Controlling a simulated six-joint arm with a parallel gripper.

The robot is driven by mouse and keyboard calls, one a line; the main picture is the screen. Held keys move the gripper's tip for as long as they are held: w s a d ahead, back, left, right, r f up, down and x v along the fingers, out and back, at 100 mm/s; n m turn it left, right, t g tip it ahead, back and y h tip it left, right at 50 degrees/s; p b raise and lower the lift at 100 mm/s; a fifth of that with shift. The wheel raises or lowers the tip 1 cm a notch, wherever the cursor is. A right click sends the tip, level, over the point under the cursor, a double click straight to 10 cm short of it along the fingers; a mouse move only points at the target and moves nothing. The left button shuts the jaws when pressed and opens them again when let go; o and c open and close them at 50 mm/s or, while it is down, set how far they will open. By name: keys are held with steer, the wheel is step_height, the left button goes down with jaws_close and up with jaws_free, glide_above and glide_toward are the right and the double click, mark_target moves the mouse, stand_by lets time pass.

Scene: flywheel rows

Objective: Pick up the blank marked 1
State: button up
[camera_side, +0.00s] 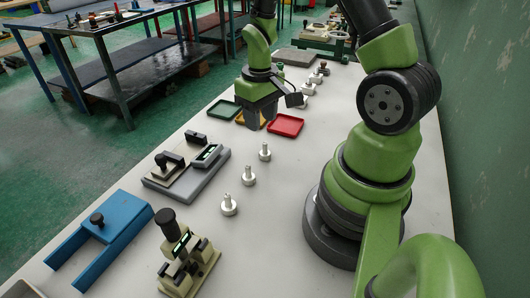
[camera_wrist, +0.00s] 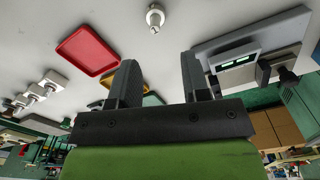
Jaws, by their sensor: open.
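Several pale metal blanks, each a round disc with a short upright stem, stand on the white table. Three form a near row in the side view: a front blank (camera_side: 229,205), a middle blank (camera_side: 248,177) and a back blank (camera_side: 265,152). More blanks (camera_side: 303,101) stand farther back, right of my gripper. No number is readable, so I cannot tell which is marked 1. My gripper (camera_side: 262,112) is open and empty, pointing down above the trays. In the wrist view one blank (camera_wrist: 155,17) lies beyond my open fingers (camera_wrist: 158,68), apart from them.
A red tray (camera_side: 285,125), a yellow tray (camera_side: 250,119) and a green tray (camera_side: 223,110) lie under and around my gripper. A grey fixture (camera_side: 187,175), a blue stand (camera_side: 100,240) and a beige device (camera_side: 188,265) occupy the front left. A green wall (camera_side: 480,130) borders the right.

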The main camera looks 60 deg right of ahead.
mark_target(266, 143)
step_height(266, 143, down, 3)
steer(key=shift+r, duration=0.15)
steer(key=f, duration=0.2)
steer(key=s+f, duration=0.1)
steer(key=f, duration=0.1)
steer(key=shift+f, duration=0.55)
jaws_close()
